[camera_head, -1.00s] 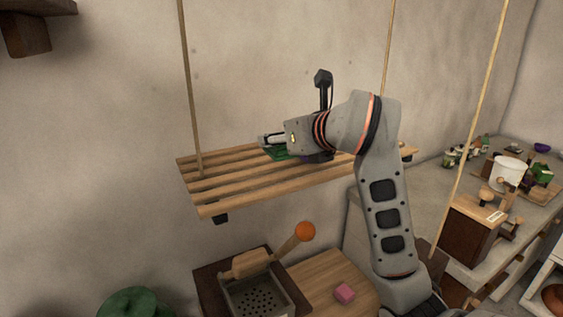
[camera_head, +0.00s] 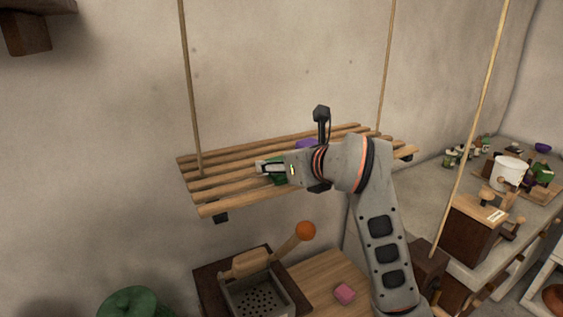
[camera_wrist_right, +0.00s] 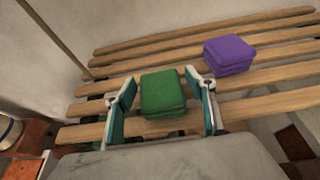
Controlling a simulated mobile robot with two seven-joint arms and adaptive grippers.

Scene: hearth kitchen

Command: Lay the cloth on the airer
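The airer (camera_head: 225,207) is a hanging rack of wooden slats, held by cords in front of the wall. My right gripper (camera_head: 268,168) is over its front left part. A folded purple cloth (camera_head: 306,144) lies on the slats further back, clear in the right wrist view (camera_wrist_right: 230,54). My left gripper is not in view.
A counter with a white pot (camera_head: 509,172) stands right. Slats left of the gripper are bare.

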